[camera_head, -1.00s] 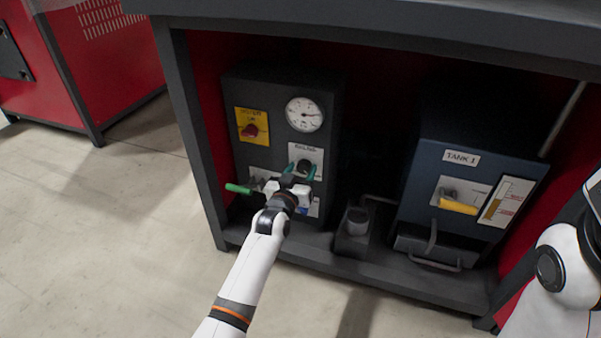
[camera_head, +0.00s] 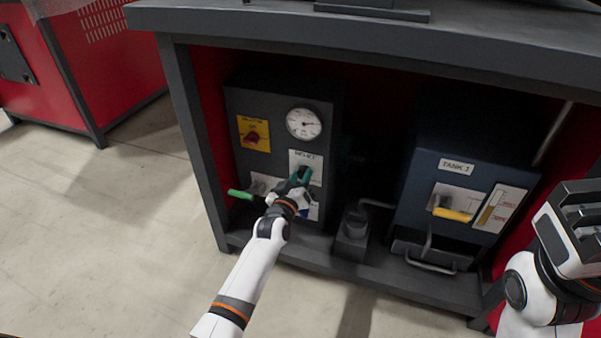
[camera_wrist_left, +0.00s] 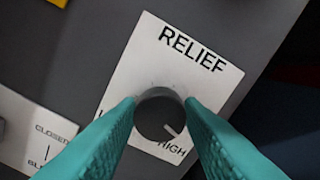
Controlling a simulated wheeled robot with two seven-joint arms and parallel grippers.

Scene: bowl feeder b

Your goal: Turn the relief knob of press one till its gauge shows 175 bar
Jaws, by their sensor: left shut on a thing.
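The relief knob (camera_wrist_left: 155,122) is a dark round knob on a white plate marked RELIEF (camera_wrist_left: 185,65). My left gripper (camera_wrist_left: 160,104) is shut on it, one teal finger on each side. The knob's light mark points to the lower right in the left wrist view, close to the word HIGH. In the head view the left gripper (camera_head: 301,177) covers most of the knob. The round white gauge (camera_head: 304,123) sits above on the dark press panel (camera_head: 275,105); its needle points roughly right, its figures too small to read. My right gripper (camera_head: 575,228) hangs empty at the right edge.
A red knob on a yellow plate (camera_head: 254,134) is left of the gauge. A green lever (camera_head: 240,194) sticks out lower left of my left gripper. The dark bench top (camera_head: 400,35) overhangs the panel.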

